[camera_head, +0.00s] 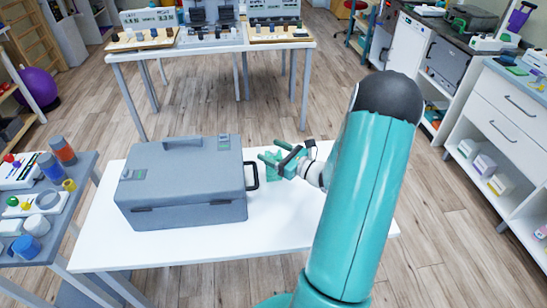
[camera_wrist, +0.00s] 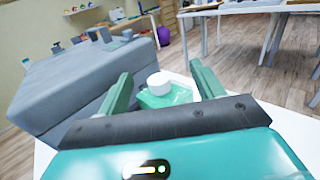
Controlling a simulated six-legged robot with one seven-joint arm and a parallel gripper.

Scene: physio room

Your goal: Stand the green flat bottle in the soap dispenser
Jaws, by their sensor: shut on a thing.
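The green flat bottle (camera_wrist: 178,97) has a white cap (camera_wrist: 159,83) and is between the two fingers of my gripper (camera_wrist: 160,72) in the wrist view. My gripper is shut on it. In the head view my gripper (camera_head: 278,160) is over the white table, just right of the grey case, and the bottle there is small and partly hidden by the fingers. I cannot clearly identify the soap dispenser; a white holder with a purple piece (camera_head: 518,18) on the right counter may be it.
The grey case (camera_head: 185,185) with a black side handle covers the left of the white table (camera_head: 285,222). A side table (camera_head: 85,180) with jars is at left. Another table (camera_head: 212,48) stands behind. Drawers and shelves (camera_head: 505,115) line the right. Open wooden floor lies between.

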